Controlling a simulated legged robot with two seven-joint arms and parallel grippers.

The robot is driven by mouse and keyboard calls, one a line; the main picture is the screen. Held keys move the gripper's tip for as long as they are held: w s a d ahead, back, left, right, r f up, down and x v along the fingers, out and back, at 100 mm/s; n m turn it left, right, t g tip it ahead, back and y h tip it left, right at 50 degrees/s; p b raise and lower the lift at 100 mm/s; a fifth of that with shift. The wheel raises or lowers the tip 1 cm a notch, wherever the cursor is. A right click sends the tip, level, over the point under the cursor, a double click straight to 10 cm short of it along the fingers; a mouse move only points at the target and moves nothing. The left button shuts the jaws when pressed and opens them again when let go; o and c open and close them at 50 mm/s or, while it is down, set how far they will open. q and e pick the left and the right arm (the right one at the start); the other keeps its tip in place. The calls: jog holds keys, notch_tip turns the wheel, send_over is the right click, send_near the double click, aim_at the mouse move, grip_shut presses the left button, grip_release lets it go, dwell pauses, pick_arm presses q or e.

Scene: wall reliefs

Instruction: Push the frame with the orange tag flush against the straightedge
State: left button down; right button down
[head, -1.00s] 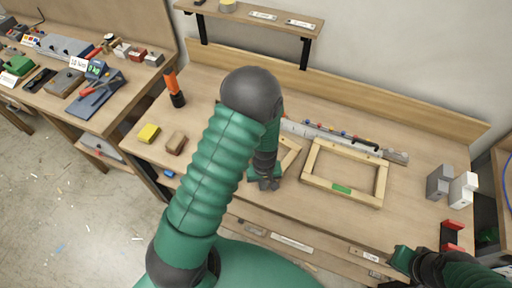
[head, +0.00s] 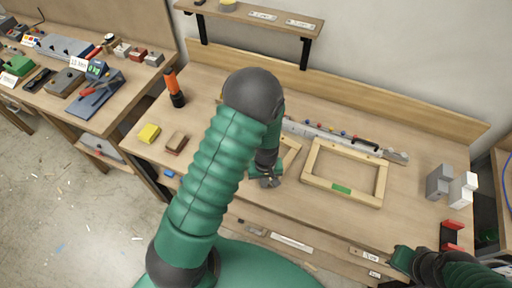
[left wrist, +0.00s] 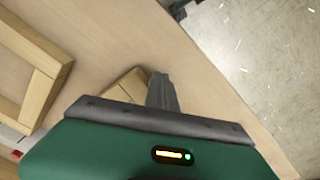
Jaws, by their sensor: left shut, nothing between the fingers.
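A light wooden frame (head: 290,154) lies on the bench, mostly hidden behind my left arm; no orange tag shows on it. Part of it shows in the left wrist view (left wrist: 125,88), beside the fingers. A second wooden frame (head: 312,162) with a green tag (head: 341,189) lies to its right. The metal straightedge (head: 396,156) runs behind both frames. My left gripper (head: 268,182) is shut and empty, low at the near side of the half-hidden frame; whether it touches the frame is unclear. My right gripper (head: 402,258) is at the bench's front right, its fingers unclear.
An orange and black tool (head: 174,88), a yellow block (head: 149,133) and a brown block (head: 175,142) stand on the left. Grey blocks (head: 439,182) and a red holder (head: 452,235) are on the right. A shelf (head: 260,14) hangs above the back.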

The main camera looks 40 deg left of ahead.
pick_arm(q)
jog(key=shift+w+a, duration=0.2)
jog(key=shift+w, duration=0.7)
jog(key=shift+w+a, duration=0.25)
jog(key=shift+w, duration=0.6)
jog(key=shift+w+a, duration=0.2)
jog(key=shift+w, duration=0.7)
dwell(1.9)
jog(key=shift+r, duration=0.1)
jog(key=shift+s+d+p, duration=0.25)
jog(key=shift+s+p, duration=0.1)
jog(key=shift+s, duration=0.85)
notch_tip(320, 180, up, 8)
jog(key=p, duration=0.7)
jog(key=shift+d+b, duration=0.1)
jog(key=shift+b, duration=0.2)
jog(key=s+d+r+m+t+b, duration=0.2)
jog(key=s+d+r+m+b, duration=0.3)
jog(key=s+r+m+b, duration=0.2)
notch_tip(320, 180, up, 2)
jog(key=shift+s+d+r+m+t, duration=0.2)
jog(key=shift+s+m+t, duration=0.1)
jog(key=shift+s+m, duration=0.65)
